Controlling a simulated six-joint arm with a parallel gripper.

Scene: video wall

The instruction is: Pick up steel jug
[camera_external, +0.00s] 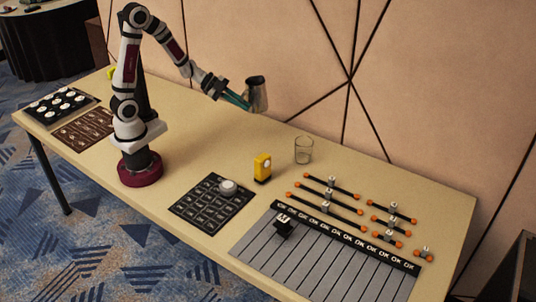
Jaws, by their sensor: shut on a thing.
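The steel jug (259,95) is a grey metal vessel with a dark opening at its top. It is held up in the air above the back part of the table, close in front of the panelled wall, and looks slightly tilted. My gripper (241,101) comes in from the left with its teal fingers shut on the jug's near left side. The jug does not touch the table. Which part of the jug lies between the fingers is too small to tell.
Below stand a clear glass (304,150) and a yellow device (262,168). A dark grid mat (212,203) bears a white round piece. At right lie several black rods with orange ends (333,187) and a striped grey board (320,262). The panelled wall (430,90) is close behind.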

